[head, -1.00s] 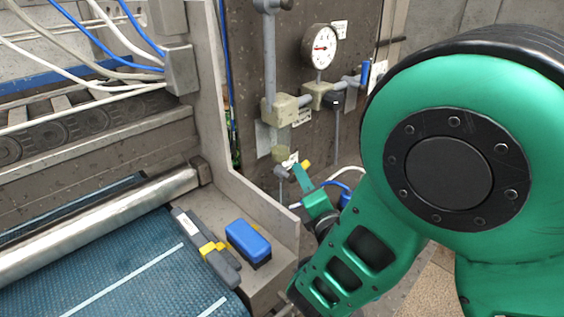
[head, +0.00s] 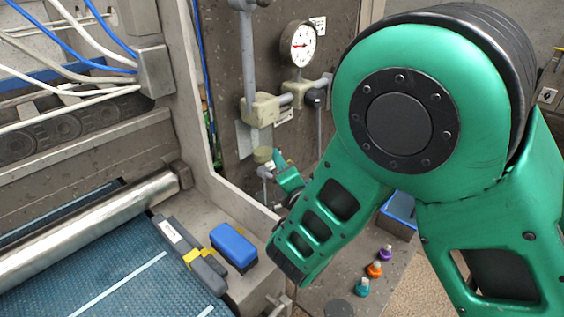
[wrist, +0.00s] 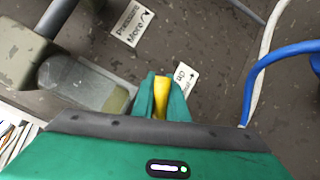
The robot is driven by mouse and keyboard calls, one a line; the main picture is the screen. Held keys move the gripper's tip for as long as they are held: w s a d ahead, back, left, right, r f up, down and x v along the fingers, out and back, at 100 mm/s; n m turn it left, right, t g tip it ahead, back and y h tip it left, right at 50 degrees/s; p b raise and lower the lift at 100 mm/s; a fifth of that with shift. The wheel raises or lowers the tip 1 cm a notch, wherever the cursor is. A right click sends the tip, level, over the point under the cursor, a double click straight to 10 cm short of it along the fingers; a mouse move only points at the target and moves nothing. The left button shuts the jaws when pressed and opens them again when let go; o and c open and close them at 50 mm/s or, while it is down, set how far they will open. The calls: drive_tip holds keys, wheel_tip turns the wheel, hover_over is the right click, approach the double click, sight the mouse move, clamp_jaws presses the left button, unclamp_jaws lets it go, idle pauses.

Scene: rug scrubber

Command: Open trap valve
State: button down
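The trap bowl (head: 263,155), with yellowish liquid, hangs under a beige block (head: 262,108) on the panel; the clear bowl (wrist: 95,88) fills the left of the wrist view. A small grey valve body (head: 265,172) sits below it in the head view. In the wrist view a yellow lever (wrist: 161,92) lies between the two green fingers of my gripper (wrist: 162,98), filling the narrow gap. My gripper (head: 279,158) is right beside the valve in the head view, and its fingers hide the lever there. Most of the valve is hidden in the wrist view.
A pressure gauge (head: 299,45) and pipes are above. A blue hose (wrist: 285,55) and white hose run right of my gripper in the wrist view. A blue box (head: 233,245) and grey tool (head: 190,250) lie on the ledge. Several coloured knobs (head: 375,269) are below my arm.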

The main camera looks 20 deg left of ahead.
drive_tip(key=shift+s+n, duration=0.1)
drive_tip(key=shift+n, duration=0.2)
drive_tip(key=shift+s+a+r+n+t+y, duration=0.15)
drive_tip(key=shift+r+n+t+y, duration=0.1)
drive_tip(key=shift+n, duration=0.35)
drive_tip(key=shift+s+d+r+n+t+y, duration=0.15)
drive_tip(key=shift+n+y, duration=0.1)
drive_tip(key=shift+n, duration=0.35)
drive_tip(key=shift+a, duration=0.1)
drive_tip(key=c, duration=2)
unclamp_jaws()
drive_tip(key=shift+r, duration=0.1)
drive_tip(key=shift+s, duration=0.1)
